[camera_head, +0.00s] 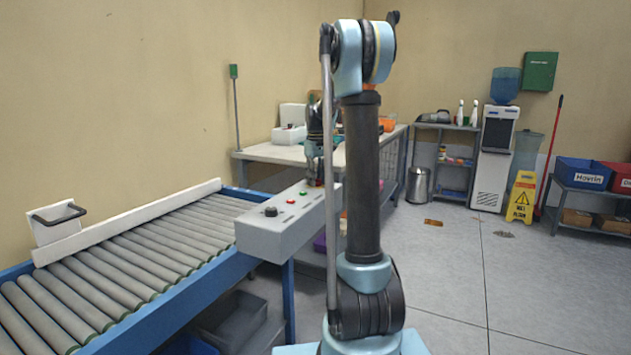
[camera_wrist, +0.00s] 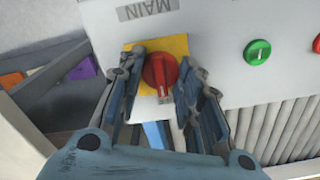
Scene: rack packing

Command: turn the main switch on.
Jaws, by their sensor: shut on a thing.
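The main switch is a red rotary knob (camera_wrist: 160,70) on a yellow plate (camera_wrist: 180,45). It sits beside an upside-down MAIN label (camera_wrist: 147,9) in the wrist view. Its raised grip runs roughly up and down in that picture, with a pale mark at the lower end. My gripper (camera_wrist: 164,78) has a finger on each side of the knob and is shut on it. In the head view my gripper (camera_head: 315,178) points down at the far end of the grey control box (camera_head: 270,238), and the knob there is mostly hidden.
A green button (camera_wrist: 257,52) and part of a red button (camera_wrist: 317,44) are on the same panel. A black knob (camera_head: 270,211) is at the box's near end. A roller conveyor (camera_head: 130,265) lies left of the box, and a table (camera_head: 262,153) stands behind.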

